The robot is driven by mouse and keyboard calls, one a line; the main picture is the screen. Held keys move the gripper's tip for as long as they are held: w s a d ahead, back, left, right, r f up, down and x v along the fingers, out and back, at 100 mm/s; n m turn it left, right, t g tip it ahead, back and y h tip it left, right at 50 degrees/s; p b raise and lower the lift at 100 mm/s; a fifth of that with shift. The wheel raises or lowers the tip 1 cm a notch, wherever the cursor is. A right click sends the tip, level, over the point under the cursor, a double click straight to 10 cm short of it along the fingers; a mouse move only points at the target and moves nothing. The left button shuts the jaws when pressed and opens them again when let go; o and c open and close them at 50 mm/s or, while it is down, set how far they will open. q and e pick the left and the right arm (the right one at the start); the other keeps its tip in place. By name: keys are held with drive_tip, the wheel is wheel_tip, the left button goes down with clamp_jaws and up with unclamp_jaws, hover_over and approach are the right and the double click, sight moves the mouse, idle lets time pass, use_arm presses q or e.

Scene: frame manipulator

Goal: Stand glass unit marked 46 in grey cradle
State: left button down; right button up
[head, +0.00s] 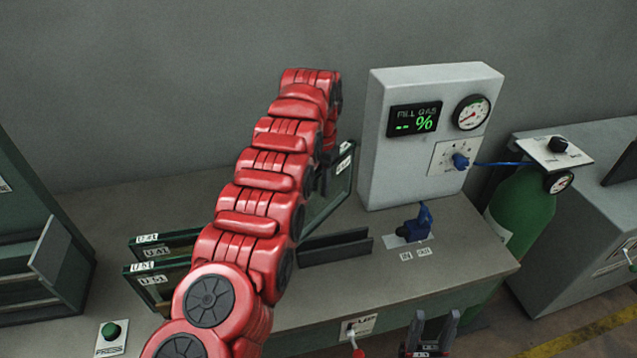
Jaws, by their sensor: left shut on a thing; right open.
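My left arm crosses the middle of the head view and hides much of what is behind it. Its gripper (324,176), mostly hidden behind the arm, is shut on a dark-framed glass unit (330,196). This unit is upright and carries a white label near its top right corner, too small to read. A dark grey cradle (336,248) with long parallel bars lies on the bench just in front of the unit. I cannot tell whether the unit's lower edge touches bench or cradle. My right gripper (432,333) is open and empty at the bottom edge, in front of the bench.
More labelled glass units (150,272) stand at the left of the bench (440,280). A grey fill-gas box (430,140) stands behind the cradle, with a blue clamp-like part (418,222) to the cradle's right. A green cylinder (522,205) stands at the right.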

use_arm(q)
drive_tip(key=shift+d+r+m, duration=0.2)
drive_tip(key=shift+d+m, duration=0.05)
drive_tip(key=shift+m, duration=0.05)
drive_tip(key=shift+r+m+p, duration=0.1)
drive_tip(key=shift+m+p, duration=0.2)
drive_tip(key=shift+p, duration=0.2)
drive_tip(key=shift+d+r+m+p, duration=0.1)
drive_tip(key=shift+d+m+p, duration=0.25)
drive_tip(key=shift+d+m, duration=0.25)
drive_tip(key=shift+s+r+m+p, duration=0.1)
drive_tip(key=shift+r+m+p, duration=0.05)
drive_tip(key=shift+m+p, duration=0.2)
drive_tip(key=shift+d, duration=0.1)
